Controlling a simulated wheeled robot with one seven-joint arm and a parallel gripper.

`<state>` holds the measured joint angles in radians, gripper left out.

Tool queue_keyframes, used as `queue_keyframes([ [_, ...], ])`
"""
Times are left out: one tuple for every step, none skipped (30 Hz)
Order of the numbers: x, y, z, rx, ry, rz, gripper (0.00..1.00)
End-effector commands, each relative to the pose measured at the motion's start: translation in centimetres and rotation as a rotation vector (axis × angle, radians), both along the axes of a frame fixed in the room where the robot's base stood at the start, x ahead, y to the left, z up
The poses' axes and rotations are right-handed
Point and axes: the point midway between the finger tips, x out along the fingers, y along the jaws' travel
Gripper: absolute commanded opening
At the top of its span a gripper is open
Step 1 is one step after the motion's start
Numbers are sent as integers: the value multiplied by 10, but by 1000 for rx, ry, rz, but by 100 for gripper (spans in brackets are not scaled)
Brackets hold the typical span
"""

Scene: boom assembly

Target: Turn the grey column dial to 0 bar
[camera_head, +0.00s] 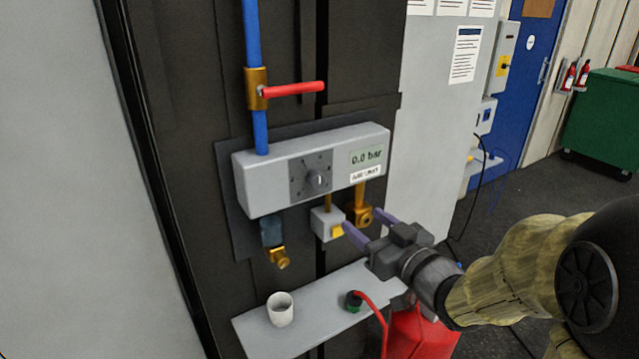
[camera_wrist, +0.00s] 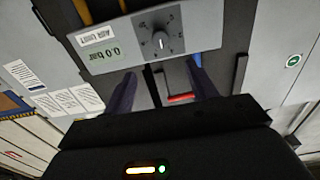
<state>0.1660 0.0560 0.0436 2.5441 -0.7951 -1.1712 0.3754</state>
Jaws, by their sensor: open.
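The grey dial (camera_head: 314,179) is a round knob on a dark square plate on the front of the light grey air unit box (camera_head: 262,189). The display (camera_head: 367,156) beside it reads 0.0 bar. My gripper (camera_head: 365,226) is open and empty, below and to the right of the dial, apart from the box. In the wrist view the dial (camera_wrist: 160,41) shows upside down between and beyond the two purple fingers (camera_wrist: 160,92). Nothing hides the dial in either view.
A blue pipe (camera_head: 253,60) with a red valve lever (camera_head: 293,89) stands above the box. Brass fittings (camera_head: 278,257) and a small box with a yellow part (camera_head: 328,223) hang below. A shelf (camera_head: 305,318) holds a white cup (camera_head: 281,309) and a red-hosed connector (camera_head: 353,301).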

Motion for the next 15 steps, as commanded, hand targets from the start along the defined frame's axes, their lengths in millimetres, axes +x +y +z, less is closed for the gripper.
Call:
queue_keyframes([
  [2, 1, 2, 1, 3, 2, 58],
  [3, 2, 3, 1, 3, 2, 58],
  [4, 3, 3, 1, 3, 3, 58],
  [6, 4, 4, 2, 5, 3, 58],
  [8, 5, 4, 2, 4, 3, 58],
  [10, 7, 5, 2, 4, 5, 58],
  [11, 8, 5, 2, 5, 5, 58],
  [13, 9, 5, 2, 5, 4, 58],
  [15, 11, 5, 2, 5, 3, 58],
  [17, 12, 5, 2, 5, 3, 58],
  [18, 13, 5, 1, 4, 2, 58],
  [20, 14, 4, 1, 6, 1, 58],
  [22, 15, 4, 0, 6, 1, 58],
  [23, 17, 4, -1, 5, 1, 58],
  [25, 17, 5, 1, 4, 1, 58],
])
